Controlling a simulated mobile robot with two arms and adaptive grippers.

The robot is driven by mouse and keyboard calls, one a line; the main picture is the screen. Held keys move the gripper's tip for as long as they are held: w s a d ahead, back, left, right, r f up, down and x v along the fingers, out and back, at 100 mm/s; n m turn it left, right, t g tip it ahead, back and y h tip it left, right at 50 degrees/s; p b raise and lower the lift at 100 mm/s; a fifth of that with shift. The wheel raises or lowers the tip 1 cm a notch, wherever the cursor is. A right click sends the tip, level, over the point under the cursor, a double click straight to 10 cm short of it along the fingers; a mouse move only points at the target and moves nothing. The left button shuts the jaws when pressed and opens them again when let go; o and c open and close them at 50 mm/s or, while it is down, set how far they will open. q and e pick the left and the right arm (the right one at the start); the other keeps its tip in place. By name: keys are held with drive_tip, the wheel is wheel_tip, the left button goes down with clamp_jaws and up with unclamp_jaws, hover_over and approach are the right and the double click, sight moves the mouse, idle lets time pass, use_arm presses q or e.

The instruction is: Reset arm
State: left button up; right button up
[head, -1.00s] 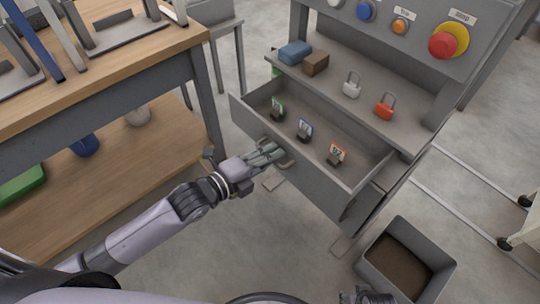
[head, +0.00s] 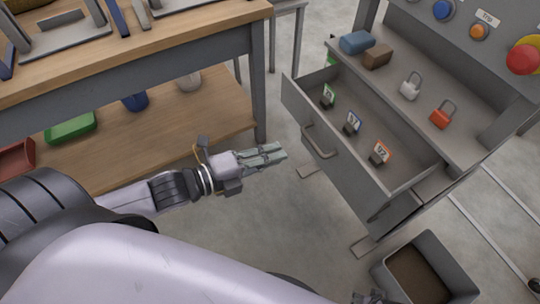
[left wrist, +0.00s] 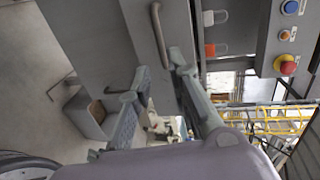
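My left arm reaches in from the left in the head view. Its left gripper (head: 268,157) is empty and stands over the floor, apart from the drawer and left of its handle (head: 318,142). In the left wrist view the two fingers (left wrist: 160,70) stand apart with nothing between them, and the drawer handle (left wrist: 158,35) shows beyond them. The drawer (head: 345,172) is pulled open and holds several small tagged items, with green, blue and orange tags. A small dark part of my right gripper (head: 368,298) shows at the bottom edge; its fingers are not clear.
A wooden workbench (head: 190,40) with a lower shelf (head: 200,125) stands at the left. On the machine shelf above the drawer sit a blue item (head: 357,42), a brown block (head: 378,56), a white padlock (head: 410,88) and a red padlock (head: 442,115). A grey bin (head: 440,258) stands below right.

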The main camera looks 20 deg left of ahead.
idle(0.6)
use_arm(q)
drive_tip(key=a+f+n+g+y, duration=0.2)
drive_tip(key=a+f+n+y, duration=0.2)
drive_tip(key=f+n, duration=0.45)
drive_tip(key=a+f+n+g+y, duration=0.1)
drive_tip(key=a+f+n+y, duration=0.3)
drive_tip(key=f, duration=0.7)
drive_tip(key=s+f+n+g, duration=0.3)
drive_tip(key=s+f+n, duration=0.25)
drive_tip(key=f, duration=0.35)
drive_tip(key=s+d+f+n+g+y, duration=0.1)
drive_tip(key=s+d+f+n+g, duration=0.35)
drive_tip(key=s+f, duration=0.25)
drive_tip(key=s+a+f+p, duration=0.1)
drive_tip(key=s+a+p, duration=0.1)
drive_tip(key=s+p, duration=0.6)
drive_tip(key=s+a+f+g+p, duration=0.1)
drive_tip(key=s+p, duration=0.7)
drive_tip(key=s, duration=0.2)
drive_tip(key=shift+s+a+p, duration=0.2)
drive_tip(key=shift+a+p, duration=0.15)
drive_tip(key=shift+a, duration=0.05)
use_arm(e)
drive_tip(key=s+d+f+g, duration=0.1)
drive_tip(key=s+d+f, duration=0.1)
drive_tip(key=s, duration=1.6)
drive_tip(key=shift+d+f, duration=0.2)
drive_tip(key=shift+d, duration=0.4)
